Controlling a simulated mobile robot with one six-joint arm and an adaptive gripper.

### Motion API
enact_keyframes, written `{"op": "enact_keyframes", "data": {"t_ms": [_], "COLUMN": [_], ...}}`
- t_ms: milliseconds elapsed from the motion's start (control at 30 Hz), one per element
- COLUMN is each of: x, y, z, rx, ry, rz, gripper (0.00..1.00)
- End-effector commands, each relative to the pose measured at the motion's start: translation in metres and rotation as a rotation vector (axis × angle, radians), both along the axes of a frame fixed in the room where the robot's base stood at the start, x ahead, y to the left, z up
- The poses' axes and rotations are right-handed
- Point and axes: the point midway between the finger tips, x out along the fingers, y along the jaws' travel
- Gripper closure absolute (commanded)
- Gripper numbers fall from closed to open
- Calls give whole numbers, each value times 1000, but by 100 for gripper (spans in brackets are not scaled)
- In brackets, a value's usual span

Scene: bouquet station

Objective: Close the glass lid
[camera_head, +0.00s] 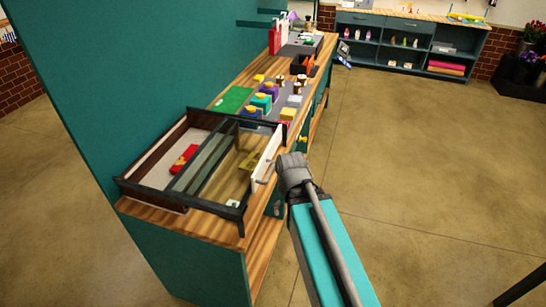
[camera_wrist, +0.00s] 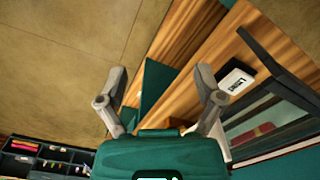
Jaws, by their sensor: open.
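A shallow dark-framed case (camera_head: 150,197) sits on the near end of the wooden counter. A grey-green translucent panel (camera_head: 205,157), seemingly the glass lid, spans its middle. I cannot tell how the panel is hinged or slides. A red item (camera_head: 184,158) lies in the left part and a yellowish item (camera_head: 251,161) in the right part. My gripper (camera_wrist: 163,86) is open and empty in the wrist view, its fingers spread apart. The case frame (camera_wrist: 275,55) is to the right of the fingers there. In the head view my wrist is just right of the case.
A white upright panel (camera_head: 267,156) stands at the case's right side. A white labelled block (camera_wrist: 236,81) is by the frame in the wrist view. Several colourful items (camera_head: 262,100) and a green mat (camera_head: 231,101) lie farther along the counter. A teal wall (camera_head: 140,60) borders its left; open floor lies right.

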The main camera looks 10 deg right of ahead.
Motion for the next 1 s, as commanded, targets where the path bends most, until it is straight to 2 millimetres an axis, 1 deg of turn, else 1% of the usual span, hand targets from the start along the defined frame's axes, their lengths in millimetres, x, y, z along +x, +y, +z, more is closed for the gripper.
{"op": "enact_keyframes", "data": {"t_ms": [33, 133, 233, 367, 400, 600, 767, 867, 1000], "x": [2, 8, 19, 39, 47, 86, 116, 133, 157], "y": [0, 1, 5, 6, 6, 1, -9, -18, -37], "z": [-3, -9, -18, -32, -36, -50, -52, -52, -49], "rx": [9, 44, 106, 228, 273, 511, 688, 792, 939], "ry": [0, -2, -5, -15, -20, -57, -94, -121, -166], "rz": [-3, -15, -33, -72, -86, -160, -213, -243, -284], "gripper": [36, 54, 73, 97, 100, 100, 100, 100, 100]}}
